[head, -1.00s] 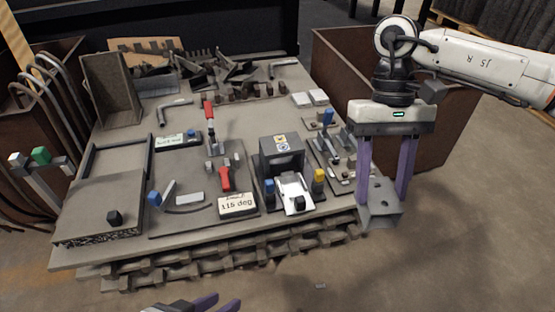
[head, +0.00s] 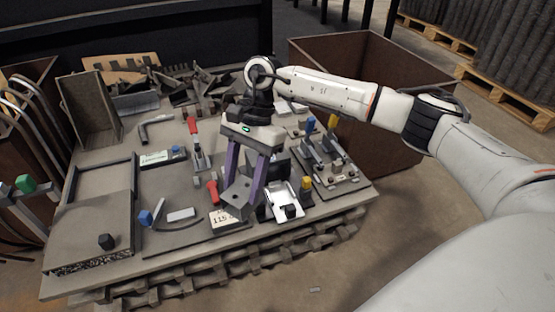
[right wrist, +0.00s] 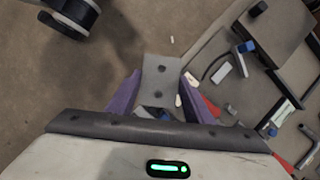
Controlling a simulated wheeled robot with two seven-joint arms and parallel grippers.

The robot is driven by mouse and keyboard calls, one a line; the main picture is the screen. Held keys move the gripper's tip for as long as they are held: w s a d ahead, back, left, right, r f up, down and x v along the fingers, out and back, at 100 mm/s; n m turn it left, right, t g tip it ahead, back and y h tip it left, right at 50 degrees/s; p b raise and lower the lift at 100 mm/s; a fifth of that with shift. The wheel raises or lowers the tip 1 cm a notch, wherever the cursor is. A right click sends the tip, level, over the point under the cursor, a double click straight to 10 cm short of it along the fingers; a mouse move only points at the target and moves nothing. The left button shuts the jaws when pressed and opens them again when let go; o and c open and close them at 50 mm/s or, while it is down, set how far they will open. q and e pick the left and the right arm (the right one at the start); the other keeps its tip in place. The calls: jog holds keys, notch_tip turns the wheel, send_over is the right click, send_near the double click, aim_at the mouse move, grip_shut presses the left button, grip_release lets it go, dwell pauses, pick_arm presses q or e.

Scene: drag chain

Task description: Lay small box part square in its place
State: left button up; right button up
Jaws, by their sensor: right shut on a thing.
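The small box part (head: 236,196) is a grey metal piece with dark holes in its face. My right gripper (head: 243,189) is shut on it, one purple finger on each side, above the middle of the work table. In the right wrist view, the part (right wrist: 161,80) sits between the purple fingers, its holed face toward the camera. It hangs near the red-handled clamp and the 115 deg sign (head: 222,217), partly covering that area. The grey block behind the gripper is mostly hidden. I cannot tell which spot is the part's place. My left gripper is not in view.
A clamp plate (head: 335,178) lies farther right. A curved strip and a light block (head: 181,214) lie left. Scrap pieces line the back; a brown bin (head: 350,60) stands behind.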

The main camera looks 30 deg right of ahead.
aim_at(244, 179)
jog(key=m+t, duration=0.1)
jog(key=m, duration=0.1)
jog(key=w+d+f+m, duration=0.1)
jog(key=m, duration=0.1)
jog(key=w+f+m+t, duration=0.1)
jog(key=m, duration=0.1)
jog(key=shift+w+d+t+p, duration=0.2)
jog(key=shift+d+t+p, duration=0.05)
jog(key=shift+t+p, duration=0.1)
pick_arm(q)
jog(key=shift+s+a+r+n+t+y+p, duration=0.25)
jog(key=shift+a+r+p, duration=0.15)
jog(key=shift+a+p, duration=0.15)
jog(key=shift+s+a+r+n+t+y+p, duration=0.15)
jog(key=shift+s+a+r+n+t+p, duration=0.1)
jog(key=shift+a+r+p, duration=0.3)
pick_arm(e)
jog(key=w+d+f+m+t+h, duration=0.1)
jog(key=w+d+f+m+h, duration=0.1)
jog(key=d+m, duration=0.4)
jog(key=w+d+f+m+t+h, duration=0.2)
jog(key=d+m, duration=0.5)
jog(key=m, duration=0.6)
jog(key=shift+d+f+h, duration=0.15)
jog(key=shift+f+h, duration=0.4)
jog(key=shift+h, duration=0.15)
